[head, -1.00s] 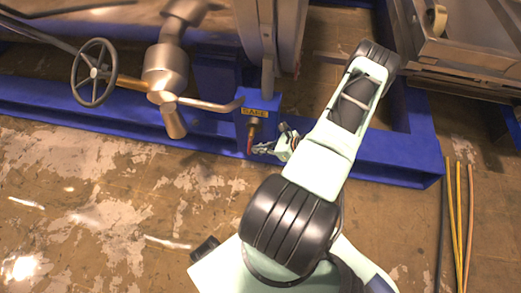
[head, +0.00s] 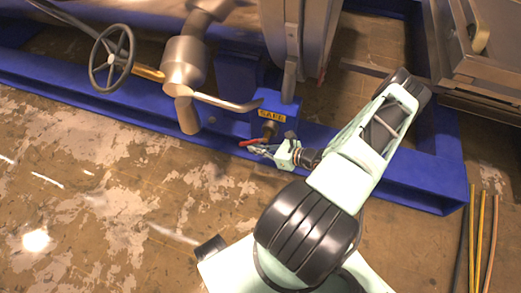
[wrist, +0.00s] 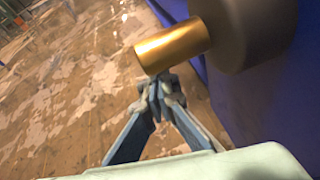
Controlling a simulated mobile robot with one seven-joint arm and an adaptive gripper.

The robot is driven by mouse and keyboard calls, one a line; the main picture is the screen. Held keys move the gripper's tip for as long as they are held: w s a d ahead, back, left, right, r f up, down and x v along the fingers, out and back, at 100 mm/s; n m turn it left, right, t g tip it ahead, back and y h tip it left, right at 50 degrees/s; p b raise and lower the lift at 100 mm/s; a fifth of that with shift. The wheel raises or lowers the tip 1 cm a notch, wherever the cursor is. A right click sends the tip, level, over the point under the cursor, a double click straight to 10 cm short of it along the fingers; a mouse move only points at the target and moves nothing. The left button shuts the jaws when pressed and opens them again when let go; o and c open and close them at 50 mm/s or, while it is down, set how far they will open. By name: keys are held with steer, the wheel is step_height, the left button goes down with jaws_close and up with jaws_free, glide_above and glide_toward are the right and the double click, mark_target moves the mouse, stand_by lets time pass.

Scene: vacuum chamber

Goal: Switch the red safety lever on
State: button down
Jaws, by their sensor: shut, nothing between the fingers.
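The red lever (head: 250,142) shows in the head view as a short bar on the brass-coloured shaft (head: 268,131) at the front of a blue box (head: 283,104). The lever points left, close to level in the picture. My gripper (head: 256,150) is shut and empty, its fingertips right below the lever; I cannot tell whether they touch it. In the wrist view the closed fingertips (wrist: 160,92) are just below a gold cylinder (wrist: 172,47), which joins a dark round part. The red lever cannot be made out there.
A yellow "SAFE" label (head: 271,115) is above the shaft. A metal pipe handle (head: 225,101) and a handwheel (head: 112,58) are to the left. A blue frame beam (head: 60,88) runs behind. The worn floor (head: 120,190) in front is clear.

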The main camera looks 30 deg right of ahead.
mark_target(248, 143)
steer(key=shift+w+a+r+t+y, duration=0.2)
steer(key=shift+w+a+r+t, duration=0.1)
steer(key=shift+w+a+r, duration=0.25)
steer(key=shift+w+a+r+t+y, duration=0.2)
steer(key=shift+w+a+r+t, duration=0.25)
steer(key=shift+r, duration=0.3)
steer(key=shift+w+d+r, duration=0.1)
stand_by(0.9)
steer(key=s+d+f+b, duration=0.1)
steer(key=s+d+f, duration=0.3)
steer(key=s+f, duration=0.4)
steer(key=shift+s+d+f+b, duration=0.35)
steer(key=shift+s+b, duration=0.05)
steer(key=shift+s, duration=0.05)
stand_by(0.4)
